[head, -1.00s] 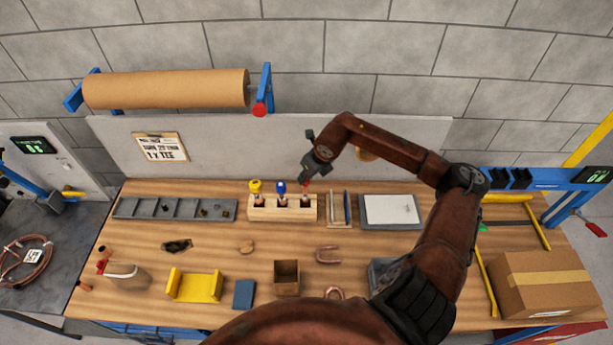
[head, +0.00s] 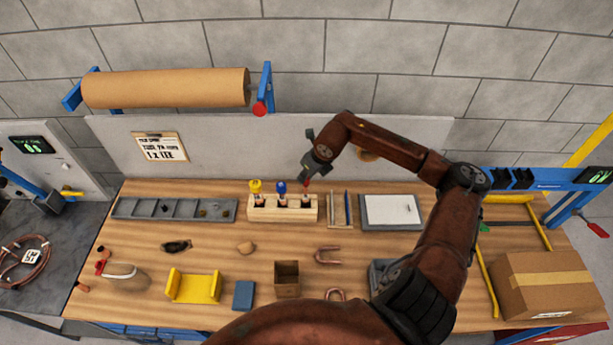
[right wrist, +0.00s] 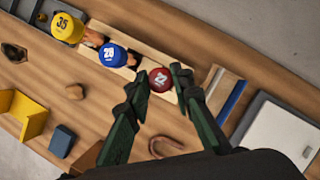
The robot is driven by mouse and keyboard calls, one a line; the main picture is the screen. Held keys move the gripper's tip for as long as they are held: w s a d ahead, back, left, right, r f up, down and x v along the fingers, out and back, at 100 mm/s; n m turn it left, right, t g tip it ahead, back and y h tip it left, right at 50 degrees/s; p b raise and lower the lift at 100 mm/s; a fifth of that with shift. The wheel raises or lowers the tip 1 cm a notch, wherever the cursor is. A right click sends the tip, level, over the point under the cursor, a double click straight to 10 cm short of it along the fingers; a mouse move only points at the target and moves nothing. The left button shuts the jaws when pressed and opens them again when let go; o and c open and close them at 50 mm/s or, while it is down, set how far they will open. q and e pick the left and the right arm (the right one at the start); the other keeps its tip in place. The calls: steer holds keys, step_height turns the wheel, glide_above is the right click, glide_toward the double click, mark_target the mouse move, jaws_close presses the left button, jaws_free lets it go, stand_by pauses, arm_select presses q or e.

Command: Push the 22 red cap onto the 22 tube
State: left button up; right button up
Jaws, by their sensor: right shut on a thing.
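The red cap marked 22 (right wrist: 160,79) sits between the fingertips of my right gripper (right wrist: 159,82), which is shut on it. In the head view the right gripper (head: 306,178) hangs over the right slot of the wooden block (head: 265,213), with a bit of the red cap (head: 306,186) below it. The 22 tube is mostly hidden under the cap and gripper, and I cannot tell how far the cap is on it. A yellow cap marked 35 (right wrist: 65,27) and a blue cap marked 28 (right wrist: 112,52) are on the neighbouring tubes. My left gripper is not in view.
A grey compartment tray (head: 150,208) is left of the block. Thin upright pieces (head: 340,208) and a white-topped pad (head: 390,210) stand close on its right. A yellow cradle (head: 193,287), an open brown box (head: 287,278) and copper bends (head: 328,254) lie in front.

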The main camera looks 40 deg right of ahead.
mark_target(308, 180)
steer(key=shift+b, duration=0.35)
stand_by(0.6)
steer(key=shift+b, duration=0.3)
steer(key=shift+f+b, duration=1.75)
steer(key=shift+f, duration=0.1)
steer(key=shift+o, duration=1.2)
steer(key=o, duration=0.5)
steer(key=shift+o, duration=0.2)
